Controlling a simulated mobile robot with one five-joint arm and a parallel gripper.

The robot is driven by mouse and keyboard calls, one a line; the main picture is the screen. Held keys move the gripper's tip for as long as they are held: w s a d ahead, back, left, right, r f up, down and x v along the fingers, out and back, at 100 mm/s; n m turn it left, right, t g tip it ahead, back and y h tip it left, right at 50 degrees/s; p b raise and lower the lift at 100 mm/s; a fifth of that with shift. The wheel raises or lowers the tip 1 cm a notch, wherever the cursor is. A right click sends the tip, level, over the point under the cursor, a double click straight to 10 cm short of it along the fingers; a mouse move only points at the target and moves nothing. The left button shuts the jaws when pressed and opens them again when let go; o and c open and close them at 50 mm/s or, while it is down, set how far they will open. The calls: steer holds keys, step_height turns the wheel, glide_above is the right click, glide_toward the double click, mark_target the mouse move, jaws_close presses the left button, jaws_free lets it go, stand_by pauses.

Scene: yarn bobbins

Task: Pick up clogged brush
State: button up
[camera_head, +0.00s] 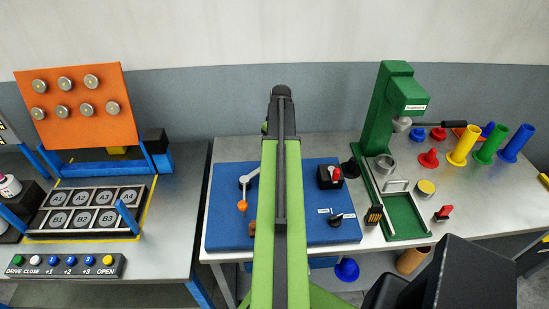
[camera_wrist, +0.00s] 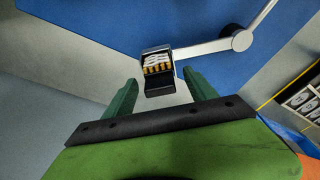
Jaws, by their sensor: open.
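In the wrist view, a small black brush head (camera_wrist: 158,73) shows yellow-orange bristles with white strands across them. It appears at the end of a silver lever arm (camera_wrist: 203,47) with a round grey pivot; I cannot tell whether it is fixed to it. My gripper (camera_wrist: 160,81) is open, with its two green fingers on either side of the brush in the picture and nothing held. I cannot tell the height between them. In the head view, the lever (camera_head: 249,178) is on the blue board, and my arm hides the gripper. A black brush-like block with gold bristles (camera_head: 374,215) stands right of the board.
The blue board (camera_head: 225,235) also carries a red-knobbed switch (camera_head: 336,172) and a black knob (camera_head: 336,219). A green press (camera_head: 393,110) and coloured bobbins (camera_head: 464,145) stand to the right. A labelled tray (camera_head: 90,234) and orange panel (camera_head: 75,122) are on the left table.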

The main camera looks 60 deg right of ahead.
steer(key=shift+r, duration=0.1)
steer(key=shift+c, duration=0.2)
jaws_close()
step_height(320, 180, up, 10)
steer(key=p, duration=1)
steer(key=shift+r+p, duration=0.15)
steer(key=shift+p, duration=0.15)
